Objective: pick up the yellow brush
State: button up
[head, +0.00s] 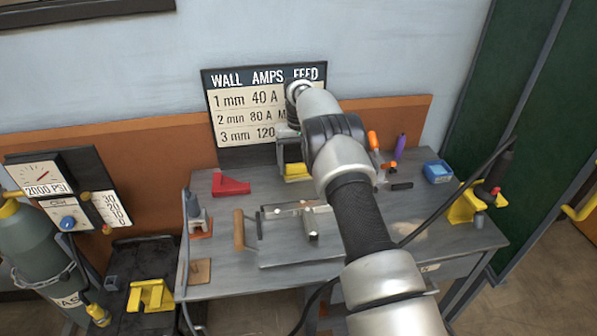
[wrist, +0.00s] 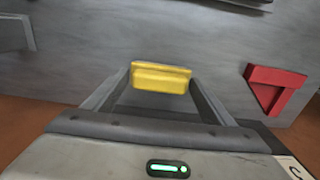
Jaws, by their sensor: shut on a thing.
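The yellow brush (wrist: 160,78) sits between the two fingertips of my gripper (wrist: 161,86) in the wrist view, and the fingers are shut on its ends. It looks like a plain yellow block from here; no bristles can be made out. In the head view the yellow brush (head: 297,172) shows below my gripper (head: 291,158), over the back of the grey workbench (head: 335,258). My arm hides part of this area. I cannot tell whether the brush touches the bench top.
A red angled piece (head: 230,184) lies left of the brush. A tool with a wooden handle (head: 239,230) and metal parts lie in front. A blue box (head: 437,172) and a yellow clamp (head: 465,205) are at the right. A sign (head: 235,110) stands behind my gripper.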

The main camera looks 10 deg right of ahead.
aim_at(298, 165)
jog(key=shift+r, duration=0.1)
notch_tip(298, 165, up, 10)
jog(key=p, duration=0.2)
